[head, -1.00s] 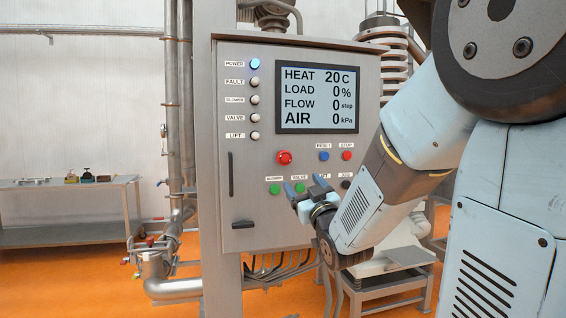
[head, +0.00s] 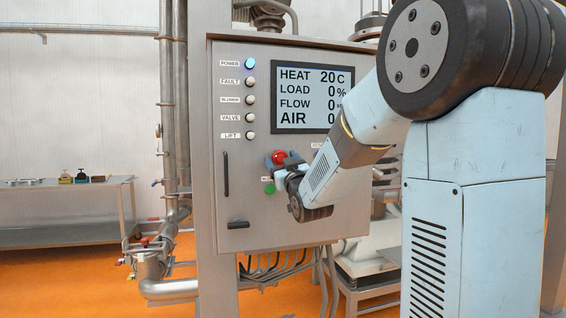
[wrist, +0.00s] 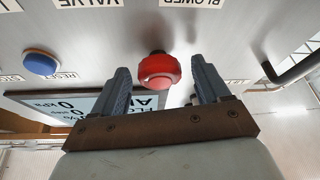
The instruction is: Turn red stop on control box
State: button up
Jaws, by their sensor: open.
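The control box (head: 240,210) is a grey metal cabinet with a display and labelled lamps. Its round red stop knob (head: 279,157) sits on the front below the display. In the wrist view the red knob (wrist: 158,70) lies between and just beyond my two fingertips. My gripper (head: 284,162) is open and close to the knob, with a finger on each side of it in the wrist view (wrist: 162,80). I cannot tell whether a finger touches it.
A green button (head: 269,189) sits just below the knob. A blue button (wrist: 41,63) shows at left in the wrist view. A black handle (head: 226,174) stands out on the box's left side. A metal bench (head: 62,236) stands far left, beyond vertical pipes (head: 168,110).

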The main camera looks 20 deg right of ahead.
jog(key=shift+w, duration=0.1)
jog(key=shift+c, duration=0.2)
jog(key=c, duration=0.9)
jog(key=shift+d, duration=0.25)
jog(key=shift+c, duration=0.5)
jog(key=shift+a+m+h, duration=0.2)
jog(key=shift+m+h, duration=0.3)
jog(key=shift+m, duration=0.55)
jog(key=shift+a+m+h, duration=0.2)
jog(key=shift+m+h, duration=0.3)
jog(key=shift+m, duration=0.55)
jog(key=m+h, duration=0.2)
jog(key=m, duration=0.1)
jog(key=m+h, duration=0.1)
jog(key=m, duration=0.2)
jog(key=shift+r+m+g+h, duration=0.1)
jog(key=shift+m+g+h, duration=0.3)
jog(key=shift+m, duration=0.4)
